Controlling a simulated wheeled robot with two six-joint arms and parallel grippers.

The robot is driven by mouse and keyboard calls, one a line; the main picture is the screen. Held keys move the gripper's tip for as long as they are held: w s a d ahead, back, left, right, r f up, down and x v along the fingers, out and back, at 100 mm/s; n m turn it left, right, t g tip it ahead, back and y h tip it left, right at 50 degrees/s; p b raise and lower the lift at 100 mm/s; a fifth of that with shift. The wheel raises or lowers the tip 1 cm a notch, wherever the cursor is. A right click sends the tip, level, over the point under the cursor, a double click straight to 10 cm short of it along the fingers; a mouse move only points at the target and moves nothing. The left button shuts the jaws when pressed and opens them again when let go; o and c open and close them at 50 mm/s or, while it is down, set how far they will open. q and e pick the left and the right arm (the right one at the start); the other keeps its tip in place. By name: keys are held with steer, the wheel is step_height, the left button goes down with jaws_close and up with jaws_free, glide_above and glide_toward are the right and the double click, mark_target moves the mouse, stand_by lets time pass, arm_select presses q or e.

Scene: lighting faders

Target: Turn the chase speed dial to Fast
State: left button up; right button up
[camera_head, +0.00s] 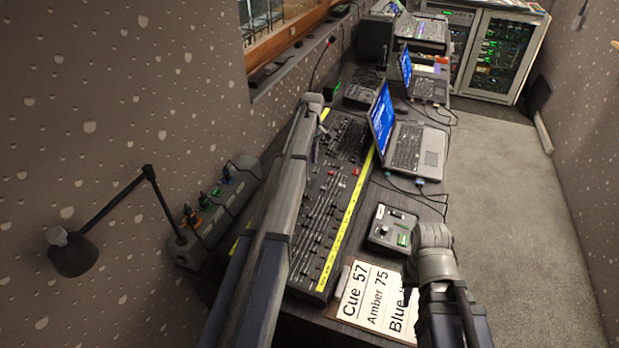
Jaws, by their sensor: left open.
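A small dark control box (393,229) with a small knob, a toggle and a lit green part sits on the desk right of the long fader console (325,225). Its markings are too small to read, so I cannot tell whether its knob is the chase speed dial or where it points. My left arm reaches across the console. My left gripper (320,138) is open, small and mostly hidden over the console's far part, away from the box. My right arm is beside the box's right side; its gripper is out of sight.
A white card (377,300) reading "Cue 57", "Amber 75" and "Blue" lies at the desk's near edge. An open laptop (408,148) stands beyond the box, with cables between. A black lamp (72,252) and power strip (215,215) are at left. Carpet (510,200) at right is clear.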

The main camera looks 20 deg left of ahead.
arm_select(q)
steer(key=f+b, duration=0.6)
steer(key=f, duration=0.1)
steer(key=shift+s+a, duration=0.1)
steer(key=shift+s, duration=0.2)
arm_select(e)
step_height(320, 180, down, 7)
steer(key=shift+r, duration=0.1)
arm_select(q)
jaws_close()
